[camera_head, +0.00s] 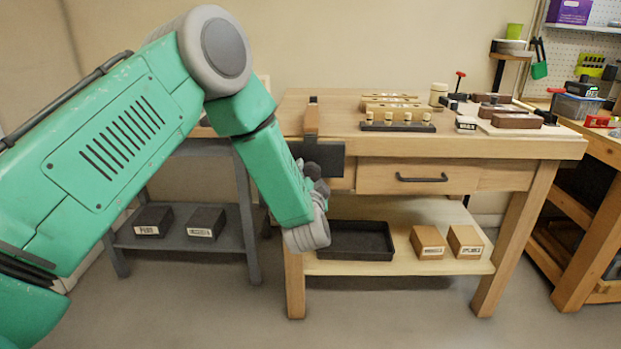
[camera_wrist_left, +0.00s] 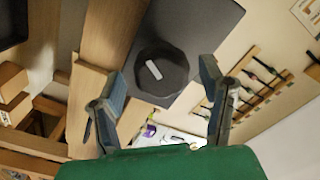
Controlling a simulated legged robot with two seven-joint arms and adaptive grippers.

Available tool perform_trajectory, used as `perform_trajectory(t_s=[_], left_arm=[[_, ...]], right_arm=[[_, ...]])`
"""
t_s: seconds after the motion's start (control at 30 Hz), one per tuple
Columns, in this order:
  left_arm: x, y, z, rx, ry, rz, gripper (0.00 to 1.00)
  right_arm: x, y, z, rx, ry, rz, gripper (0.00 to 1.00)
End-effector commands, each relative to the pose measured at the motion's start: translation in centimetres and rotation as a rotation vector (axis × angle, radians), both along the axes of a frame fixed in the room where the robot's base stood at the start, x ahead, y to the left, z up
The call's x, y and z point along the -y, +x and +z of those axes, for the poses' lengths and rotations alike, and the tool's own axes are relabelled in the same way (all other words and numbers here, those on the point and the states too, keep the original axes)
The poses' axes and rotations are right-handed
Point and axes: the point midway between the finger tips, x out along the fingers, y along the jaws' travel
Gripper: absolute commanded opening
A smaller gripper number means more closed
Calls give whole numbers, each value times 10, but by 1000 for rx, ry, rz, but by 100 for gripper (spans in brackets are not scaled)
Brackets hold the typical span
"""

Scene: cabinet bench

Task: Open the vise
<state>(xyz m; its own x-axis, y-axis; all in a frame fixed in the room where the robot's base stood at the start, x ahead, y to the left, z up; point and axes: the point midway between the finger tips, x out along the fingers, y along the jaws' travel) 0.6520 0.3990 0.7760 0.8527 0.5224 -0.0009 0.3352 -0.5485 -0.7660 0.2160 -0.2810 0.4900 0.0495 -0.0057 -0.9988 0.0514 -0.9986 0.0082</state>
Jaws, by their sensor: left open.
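The vise (camera_head: 328,152) is a dark plate with a wooden part above it, on the front left of the workbench. In the left wrist view its dark plate (camera_wrist_left: 208,28) carries a round black knob (camera_wrist_left: 160,82) with a pale mark. My left gripper (camera_head: 314,174) is at the vise front, partly hidden by my green forearm. In the wrist view the left gripper (camera_wrist_left: 163,95) is open, with one finger on each side of the knob. I cannot tell whether the fingers touch it. My right gripper is not in view.
The workbench (camera_head: 460,147) has a drawer (camera_head: 405,176) right of the vise, and blocks and tools on top. Its lower shelf holds a black tray (camera_head: 362,252) and two brown boxes (camera_head: 428,240). A grey shelf unit (camera_head: 247,205) stands to the left.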

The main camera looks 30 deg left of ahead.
Motion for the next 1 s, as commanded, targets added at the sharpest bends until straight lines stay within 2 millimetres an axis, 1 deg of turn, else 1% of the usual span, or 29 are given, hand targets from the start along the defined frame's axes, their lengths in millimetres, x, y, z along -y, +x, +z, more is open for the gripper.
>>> perform_trajectory(t_s=[0.2, 0.27, 0.3, 0.33, 0.47, 0.53, 0.7, 0.8, 1.0], left_arm=[[0, 0, 0, 0, 0, 0, 64], [0, 0, 0, 0, 0, 0, 43], [0, 0, 0, 0, 0, 0, 29], [0, 0, 0, -1, 0, -1, 20], [0, 0, -1, 0, -3, -1, 20], [0, 0, -1, 18, -34, 0, 21], [0, -1, -3, 132, -222, 1, 21], [1, -1, -3, 172, -290, -1, 21], [1, -1, -2, 178, -301, -1, 21]], right_arm=[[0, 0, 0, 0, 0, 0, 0], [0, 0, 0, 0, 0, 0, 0], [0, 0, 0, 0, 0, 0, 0], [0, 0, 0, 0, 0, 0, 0], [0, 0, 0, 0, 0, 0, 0], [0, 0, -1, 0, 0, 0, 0], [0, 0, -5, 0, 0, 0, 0], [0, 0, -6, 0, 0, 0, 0], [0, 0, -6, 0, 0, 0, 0]])
